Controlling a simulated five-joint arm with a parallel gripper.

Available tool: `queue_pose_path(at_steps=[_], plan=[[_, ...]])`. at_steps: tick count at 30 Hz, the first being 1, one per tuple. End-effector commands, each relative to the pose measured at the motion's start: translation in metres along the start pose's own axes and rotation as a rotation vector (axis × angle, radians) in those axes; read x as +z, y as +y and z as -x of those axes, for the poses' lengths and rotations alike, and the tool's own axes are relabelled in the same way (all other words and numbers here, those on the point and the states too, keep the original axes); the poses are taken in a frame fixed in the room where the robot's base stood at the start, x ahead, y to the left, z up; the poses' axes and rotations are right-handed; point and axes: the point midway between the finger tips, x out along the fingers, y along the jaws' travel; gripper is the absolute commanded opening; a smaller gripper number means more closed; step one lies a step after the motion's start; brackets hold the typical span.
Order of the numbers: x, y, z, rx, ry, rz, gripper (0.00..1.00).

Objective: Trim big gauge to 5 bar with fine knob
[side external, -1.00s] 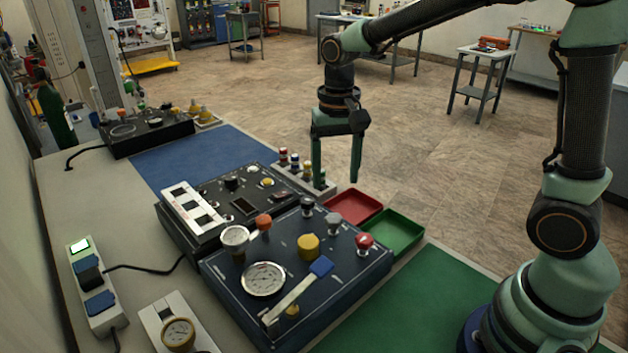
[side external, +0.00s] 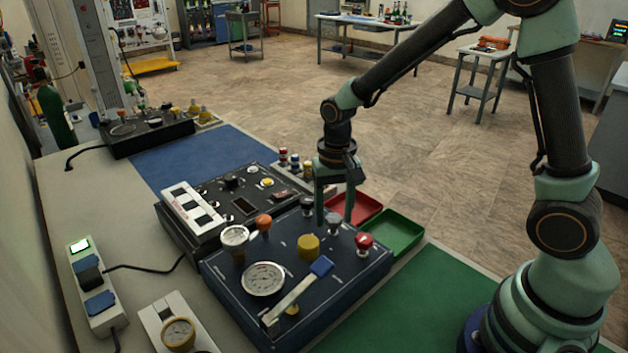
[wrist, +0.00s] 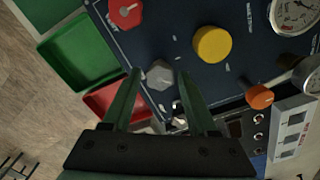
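The big gauge (side external: 263,279) has a white dial and sits on the dark blue panel (side external: 345,282); its reading is too small to tell. It shows partly at the top right of the wrist view (wrist: 295,13). A grey knob (wrist: 160,75) stands on the panel; I cannot read a label marking it as the fine knob. My gripper (side external: 335,223) is open above the panel, pointing down. In the wrist view its fingertips appear on either side of the grey knob, apart from it; I cannot tell how far above it they are.
A yellow knob (side external: 308,247), red knob (side external: 364,243), orange knob (side external: 263,222) and small gauge (side external: 235,236) stand nearby. A blue-ended lever (side external: 298,292) crosses the panel's front. Red (side external: 366,207) and green (side external: 405,229) trays lie beside the panel. The green mat (side external: 425,300) is clear.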

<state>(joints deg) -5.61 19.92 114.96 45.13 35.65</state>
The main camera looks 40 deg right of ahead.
Motion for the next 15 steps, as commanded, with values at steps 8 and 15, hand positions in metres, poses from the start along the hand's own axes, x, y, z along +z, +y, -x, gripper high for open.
queue_pose_path(at_steps=[8,15], plan=[[-0.0001,0.0000,0.0004,0.000,0.000,0.007,0.00],[-0.0001,0.0001,0.0007,0.000,0.000,0.188,0.00]])
